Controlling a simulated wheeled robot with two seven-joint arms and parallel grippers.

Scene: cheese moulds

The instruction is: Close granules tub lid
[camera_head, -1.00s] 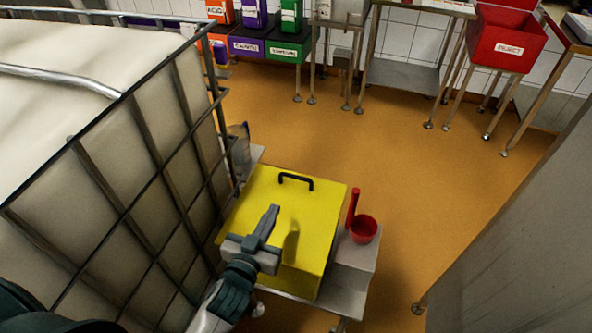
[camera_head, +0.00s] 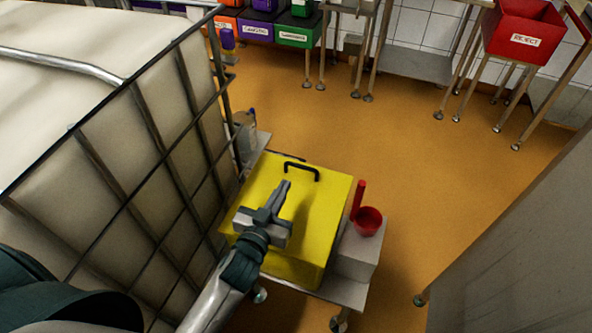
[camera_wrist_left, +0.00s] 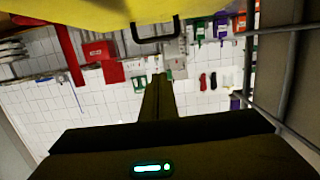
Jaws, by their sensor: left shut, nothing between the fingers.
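The granules tub (camera_head: 290,269) is a yellow box on a metal stand beside the caged tank. Its yellow lid (camera_head: 325,200) covers the top and looks flat or nearly so; I cannot tell if it is fully seated. A black handle (camera_head: 302,168) is on the lid's far side; the handle (camera_wrist_left: 155,32) and yellow lid (camera_wrist_left: 210,8) show at the top of the left wrist view. My left gripper (camera_head: 285,186) is over the lid, its fingers shut and empty, pointing towards the handle. The fingertips (camera_wrist_left: 158,77) look apart from the handle. My right gripper is out of view.
The caged white tank (camera_head: 110,170) stands close on the left. A grey surface (camera_head: 520,240) rises at the right. Orange floor (camera_head: 420,160) is clear beyond the tub.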

